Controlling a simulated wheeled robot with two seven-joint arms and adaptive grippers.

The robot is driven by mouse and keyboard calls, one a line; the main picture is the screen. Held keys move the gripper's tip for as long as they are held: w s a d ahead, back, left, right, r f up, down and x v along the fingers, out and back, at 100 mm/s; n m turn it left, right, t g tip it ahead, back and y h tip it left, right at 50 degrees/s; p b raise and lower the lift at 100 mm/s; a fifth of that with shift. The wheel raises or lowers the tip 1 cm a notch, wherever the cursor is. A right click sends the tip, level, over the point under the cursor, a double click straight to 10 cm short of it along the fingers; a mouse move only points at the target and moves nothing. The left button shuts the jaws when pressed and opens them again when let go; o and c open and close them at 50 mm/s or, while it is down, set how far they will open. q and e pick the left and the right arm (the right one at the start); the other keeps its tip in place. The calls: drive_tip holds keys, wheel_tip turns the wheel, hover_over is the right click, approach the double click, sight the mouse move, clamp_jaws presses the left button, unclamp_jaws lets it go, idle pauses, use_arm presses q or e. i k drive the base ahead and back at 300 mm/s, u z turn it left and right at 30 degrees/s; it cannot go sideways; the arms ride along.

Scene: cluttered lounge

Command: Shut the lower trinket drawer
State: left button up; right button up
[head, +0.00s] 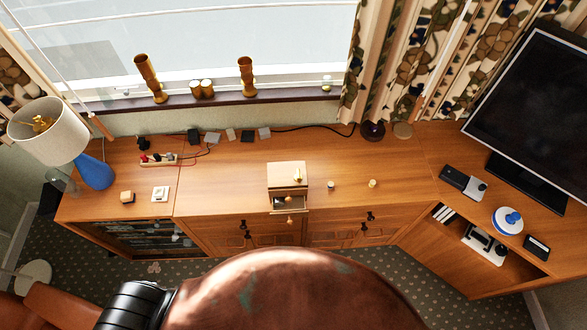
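A small light wooden trinket box (287,169) stands on the long wooden sideboard, near the middle of the picture. A brass-coloured knob shows near its front. Its lower drawer (276,211) sticks out at the front, towards me, and is open. The inside is dark, with something pale in it that is too small to make out. A brass-coloured knob (290,221) shows at the drawer's front, close to the sideboard's front edge. Neither of my grippers is in view.
The sideboard top (230,175) is mostly clear around the box. Two small pieces stand to its right. A lamp (95,172) stands at left, a television (530,110) at right. Cables and small blocks lie behind. A large brown rounded shape (270,295) fills the bottom foreground.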

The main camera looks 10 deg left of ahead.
sight(296, 208)
drive_tip(key=u, duration=0.7)
drive_tip(key=k, duration=0.7)
drive_tip(key=z, duration=0.7)
